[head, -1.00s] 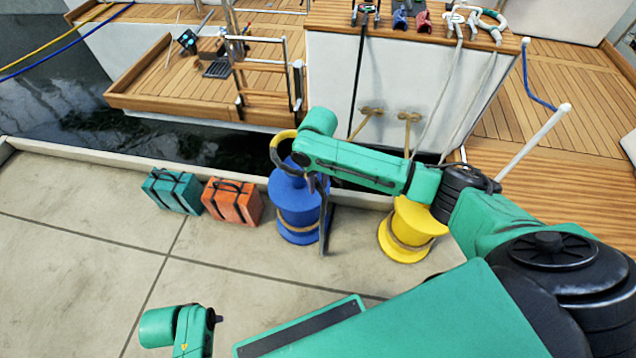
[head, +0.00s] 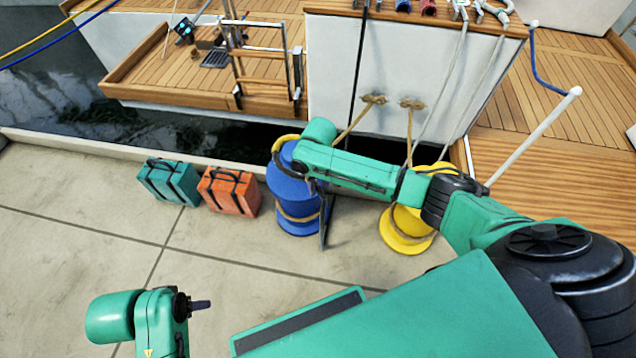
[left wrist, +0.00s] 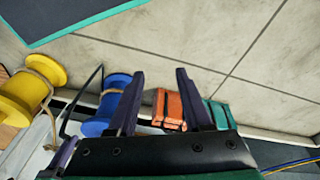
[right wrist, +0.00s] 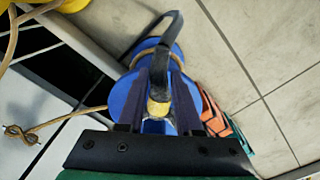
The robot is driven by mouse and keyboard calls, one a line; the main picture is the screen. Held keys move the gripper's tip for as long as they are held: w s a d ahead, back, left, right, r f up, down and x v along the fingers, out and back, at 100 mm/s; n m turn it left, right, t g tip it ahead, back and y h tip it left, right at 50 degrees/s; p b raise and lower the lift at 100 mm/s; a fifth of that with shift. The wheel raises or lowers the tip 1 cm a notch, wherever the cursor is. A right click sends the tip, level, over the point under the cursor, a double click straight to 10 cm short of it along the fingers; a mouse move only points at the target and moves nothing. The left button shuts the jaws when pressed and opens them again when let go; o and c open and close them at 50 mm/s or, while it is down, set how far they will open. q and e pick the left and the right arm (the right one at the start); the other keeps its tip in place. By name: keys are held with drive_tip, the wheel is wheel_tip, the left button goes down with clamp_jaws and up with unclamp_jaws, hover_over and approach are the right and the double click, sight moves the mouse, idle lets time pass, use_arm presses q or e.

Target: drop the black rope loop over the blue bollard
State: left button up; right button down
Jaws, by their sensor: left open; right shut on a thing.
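The blue bollard (head: 290,188) stands on the quay, with a tan rope around its lower part. It also shows in the left wrist view (left wrist: 101,115) and right wrist view (right wrist: 181,50). My right gripper (right wrist: 162,78) is over the bollard's top and shut on the black rope loop (right wrist: 170,38) at a yellow-tan section. The loop's dark part hangs beside the bollard in the head view (head: 323,228). Whether the loop goes around the bollard is unclear, because my arm hides part of it. My left gripper (left wrist: 157,76) is open and empty, low at the front left in the head view (head: 202,305).
A yellow bollard (head: 407,229) with rope stands to the right, partly behind my right arm. A teal case (head: 168,184) and an orange case (head: 228,191) stand left of the blue bollard. Water and a boat (head: 395,75) lie beyond the quay edge.

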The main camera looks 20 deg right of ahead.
wheel_tip(320, 180, down, 2)
drive_tip(key=shift+f+b, duration=0.1)
drive_tip(key=shift+b, duration=0.3)
use_arm(q)
drive_tip(key=w+d+f+t+h+b, duration=0.1)
drive_tip(key=w+d+f+t+h, duration=0.1)
drive_tip(key=d, duration=0.3)
drive_tip(key=shift+w+d+f+m+t, duration=0.15)
drive_tip(key=shift+w+f+m+t, duration=0.25)
drive_tip(key=shift+w+f, duration=0.45)
use_arm(e)
drive_tip(key=shift+f, duration=1.35)
drive_tip(key=c, duration=0.5)
unclamp_jaws()
